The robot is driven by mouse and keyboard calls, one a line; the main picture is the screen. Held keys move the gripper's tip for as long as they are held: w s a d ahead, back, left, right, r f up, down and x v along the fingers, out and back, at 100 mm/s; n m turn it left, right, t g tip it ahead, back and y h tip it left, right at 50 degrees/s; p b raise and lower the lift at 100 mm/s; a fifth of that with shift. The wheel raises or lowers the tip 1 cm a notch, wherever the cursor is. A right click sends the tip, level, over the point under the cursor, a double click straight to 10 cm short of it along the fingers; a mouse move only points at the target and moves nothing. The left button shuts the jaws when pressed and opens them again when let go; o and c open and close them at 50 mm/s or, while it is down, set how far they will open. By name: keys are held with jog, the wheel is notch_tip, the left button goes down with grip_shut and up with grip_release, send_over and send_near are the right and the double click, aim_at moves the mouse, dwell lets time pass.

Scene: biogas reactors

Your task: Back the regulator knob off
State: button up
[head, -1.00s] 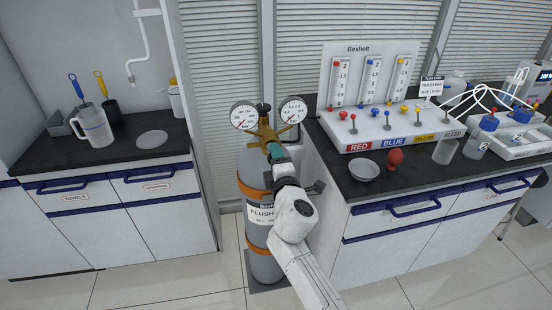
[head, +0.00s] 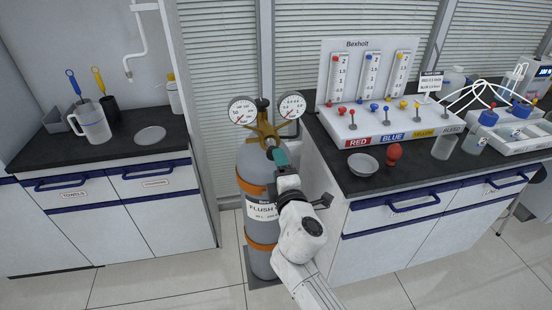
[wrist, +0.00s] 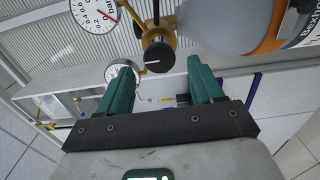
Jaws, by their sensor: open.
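The regulator is a brass body (head: 264,132) with two round dials, a left gauge (head: 242,111) and a right gauge (head: 291,106), on top of a grey gas cylinder (head: 255,165) with orange bands. In the wrist view the black regulator knob (wrist: 158,57), with a white mark on its face, is ahead of and between the fingers in the picture. My gripper (wrist: 163,80) has teal fingers set apart with nothing between them. In the head view my gripper (head: 275,155) is just below the brass body and hides the knob there.
A bench on the right (head: 335,175) stands close beside the cylinder, with a small bowl (head: 362,163), a red bulb (head: 394,154) and a flowmeter panel (head: 368,75). A left bench (head: 60,150) holds a jug (head: 93,123). The floor in front is clear.

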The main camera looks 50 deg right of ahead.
jog(key=v, duration=0.5)
jog(key=shift+b, duration=0.3)
jog(key=s+f+m+g+y, duration=0.3)
jog(key=s+f+m+g, duration=0.6)
jog(key=s+f, duration=0.45)
jog(key=s+a+f+m+g+y, duration=0.2)
jog(key=s+a+f+g+y, duration=0.3)
jog(key=s+a, duration=0.6)
jog(key=shift+s+f+m+y, duration=0.4)
jog(key=shift+f+y, duration=0.45)
jog(key=shift+y, duration=0.05)
jog(key=shift+o, duration=0.3)
jog(key=shift+a, duration=0.1)
